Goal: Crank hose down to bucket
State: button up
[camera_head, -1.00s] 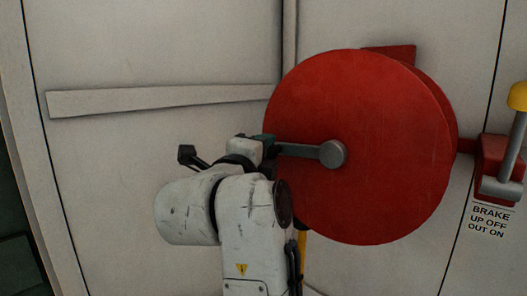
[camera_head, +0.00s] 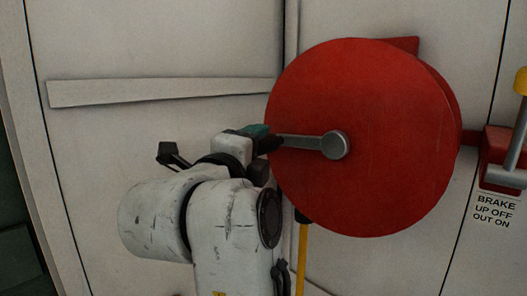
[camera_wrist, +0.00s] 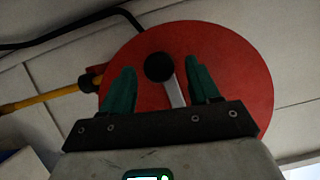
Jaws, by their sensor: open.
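The red hose reel (camera_head: 370,185) hangs in front of a pale wall, its round face toward me. A grey crank arm (camera_head: 300,141) runs from its hub out to the left. My gripper (camera_head: 268,139) is at the crank's outer end. In the wrist view, its two teal fingers (camera_wrist: 160,68) are spread, with the black crank knob (camera_wrist: 159,67) seen end-on in the gap between them. I cannot tell whether either finger touches the knob. A yellow hose (camera_head: 302,262) hangs below the reel; a yellow length (camera_wrist: 45,97) also shows in the wrist view. No bucket is in view.
A red brake bracket (camera_head: 500,147) with a yellow-tipped grey lever (camera_head: 519,125) is right of the reel, above a label (camera_head: 496,210) reading "BRAKE UP OFF OUT ON". A pale rail (camera_head: 160,92) crosses the wall at left. A black cable (camera_wrist: 75,30) shows in the wrist view.

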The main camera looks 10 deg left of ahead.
jog(key=b+v, duration=0.1)
jog(key=v, duration=0.5)
jog(key=shift+s, duration=0.25)
jog(key=shift+a+f, duration=0.1)
jog(key=w+m+g+h+b, duration=0.1)
jog(key=w+m+h, duration=0.1)
jog(key=m, duration=0.5)
jog(key=w+d+m+g+h+b, duration=0.1)
jog(key=w+m, duration=0.3)
jog(key=m, duration=0.4)
jog(key=w+d+m+g+h+b, duration=0.1)
jog(key=w+m+h+b, duration=0.2)
jog(key=m, duration=0.4)
jog(key=shift+w+d+m, duration=0.25)
jog(key=shift+w+m, duration=0.05)
jog(key=shift+w, duration=0.15)
jog(key=shift+c, duration=0.4)
grip_shut()
